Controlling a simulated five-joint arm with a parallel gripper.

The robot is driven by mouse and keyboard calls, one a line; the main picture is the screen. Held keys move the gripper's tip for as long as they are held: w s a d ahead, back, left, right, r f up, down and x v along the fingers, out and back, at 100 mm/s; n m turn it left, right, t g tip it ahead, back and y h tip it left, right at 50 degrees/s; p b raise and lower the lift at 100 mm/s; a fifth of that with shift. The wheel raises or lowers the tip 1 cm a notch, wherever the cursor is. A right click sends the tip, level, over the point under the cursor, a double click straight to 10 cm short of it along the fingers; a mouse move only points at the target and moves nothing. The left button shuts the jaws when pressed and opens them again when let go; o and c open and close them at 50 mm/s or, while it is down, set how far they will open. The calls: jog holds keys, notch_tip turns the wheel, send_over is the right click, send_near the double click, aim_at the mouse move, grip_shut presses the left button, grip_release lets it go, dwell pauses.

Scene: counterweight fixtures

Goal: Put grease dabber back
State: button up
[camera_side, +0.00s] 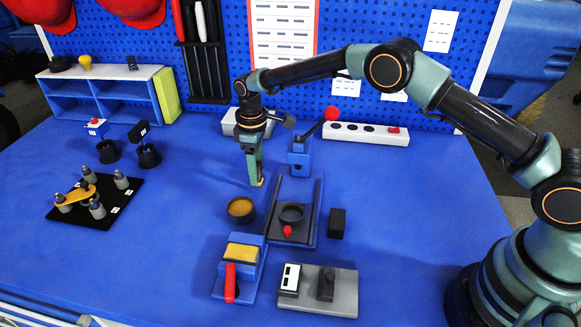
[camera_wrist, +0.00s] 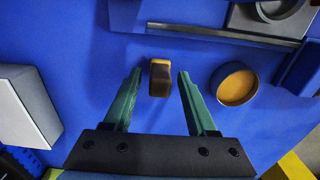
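In the side view only a small yellow-orange bit (camera_side: 261,181) shows beside my fingertips. My gripper (camera_side: 255,180) points down, low over the blue table behind the grease pot. In the wrist view its green fingers (camera_wrist: 160,73) are spread, one on each side of the block, with a gap on both sides. The round grease pot (camera_side: 240,208) holds yellow-brown grease; it also shows right of the fingers in the wrist view (camera_wrist: 237,84).
A dark rail fixture with a ring (camera_side: 292,213) and a red-balled lever (camera_side: 331,114) stand right of my gripper. A black block (camera_side: 337,223), red-handled fixture (camera_side: 230,283) and grey switch plate (camera_side: 341,290) lie nearer.

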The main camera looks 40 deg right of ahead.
jog(key=shift+r, duration=0.1)
jog(key=s+d+r+m+t, duration=0.1)
jog(key=d+r, duration=0.1)
jog(key=r, duration=0.8)
jog(key=s+d+r+m, duration=0.1)
jog(key=s+d+r, duration=0.1)
jog(key=r, duration=0.8)
jog(key=s+d+r+m+t, duration=0.2)
jog(key=s+d+r, duration=0.3)
jog(key=s+r, duration=0.15)
jog(key=s+d+f+m+t, duration=0.1)
jog(key=s+d+f+m, duration=0.1)
jog(key=s, duration=0.6)
jog(key=s+d+f+m+t, duration=0.1)
jog(key=s+d+f+m, duration=0.1)
jog(key=s, duration=0.6)
jog(key=shift+s+d+m+t, duration=0.3)
jog(key=shift+s+d+m, duration=0.15)
jog(key=shift+d, duration=0.65)
jog(key=shift+r, duration=0.1)
